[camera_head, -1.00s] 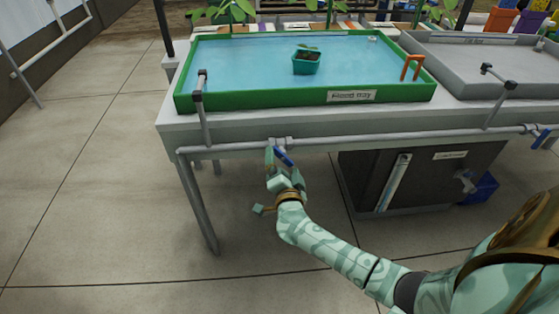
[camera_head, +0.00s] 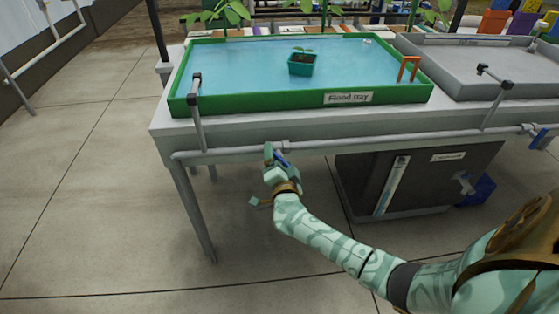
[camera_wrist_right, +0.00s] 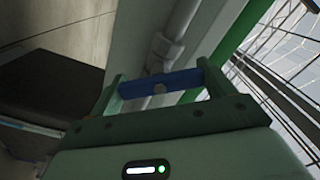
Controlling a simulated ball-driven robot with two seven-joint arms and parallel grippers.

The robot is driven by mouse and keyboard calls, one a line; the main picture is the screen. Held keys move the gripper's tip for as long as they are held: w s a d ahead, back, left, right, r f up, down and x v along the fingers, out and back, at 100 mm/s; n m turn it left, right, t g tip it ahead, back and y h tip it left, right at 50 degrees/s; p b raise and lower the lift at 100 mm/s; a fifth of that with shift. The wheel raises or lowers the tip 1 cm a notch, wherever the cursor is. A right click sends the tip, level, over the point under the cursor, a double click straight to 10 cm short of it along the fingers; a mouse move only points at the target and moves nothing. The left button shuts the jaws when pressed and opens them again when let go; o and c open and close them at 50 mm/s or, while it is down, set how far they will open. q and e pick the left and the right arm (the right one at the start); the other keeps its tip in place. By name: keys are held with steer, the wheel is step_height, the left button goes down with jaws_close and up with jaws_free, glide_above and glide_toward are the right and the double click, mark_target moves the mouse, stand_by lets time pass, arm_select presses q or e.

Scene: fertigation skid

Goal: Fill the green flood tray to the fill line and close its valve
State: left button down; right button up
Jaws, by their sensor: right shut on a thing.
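The green flood tray (camera_head: 250,106) stands on a grey bench and holds a broad sheet of blue water. I cannot make out a fill line on it. A grey pipe (camera_head: 360,142) runs along the bench front below the tray. Its blue valve handle (camera_head: 282,160) slants beside the pipe at the tray's left half. My right gripper (camera_head: 275,158) is shut on this handle. In the right wrist view the blue handle (camera_wrist_right: 160,90) lies across between both fingers, with the pipe fitting behind it. My left gripper is not in view.
A teal pot with a seedling (camera_head: 301,65) sits in the water. An orange bracket (camera_head: 408,67) is at the tray's right edge. A grey, empty-looking tray (camera_head: 470,72) stands to the right, with another blue handle (camera_head: 538,139) below it. A dark tank (camera_head: 430,185) stands under the bench.

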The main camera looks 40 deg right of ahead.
steer(key=shift+m, duration=1)
steer(key=m, duration=0.3)
steer(key=shift+p, duration=0.4)
steer(key=shift+f+m, duration=0.1)
steer(key=shift+m, duration=1)
steer(key=shift+a, duration=0.1)
